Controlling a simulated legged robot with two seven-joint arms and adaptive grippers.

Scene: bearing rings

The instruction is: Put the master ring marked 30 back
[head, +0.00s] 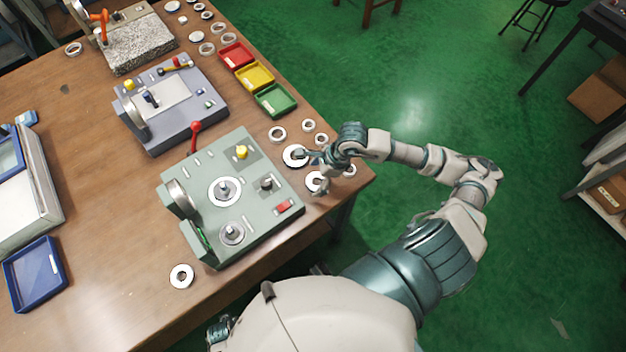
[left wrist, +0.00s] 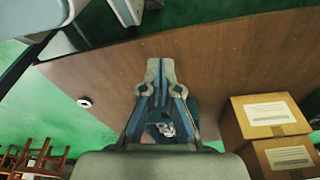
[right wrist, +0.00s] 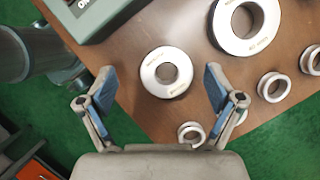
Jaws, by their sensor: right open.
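Several pale metal rings lie on the wooden table's right corner. My right gripper (right wrist: 160,85) is open above that corner, fingers spread wide. A medium ring (right wrist: 167,72) lies flat on the table, between and just beyond the fingertips in the right wrist view; in the head view it shows beside my right gripper (head: 316,172). A larger ring (right wrist: 245,22) lies beyond it. Their engraved marks are too small to read, so I cannot tell which is marked 30. My left gripper (left wrist: 161,65) is shut and empty, its fingertips together over the table.
Another ring (head: 181,276) lies near the table's front edge. Red (head: 236,55), yellow (head: 255,76) and green (head: 276,100) trays stand behind. A blue-grey machine (head: 170,105) is further left.

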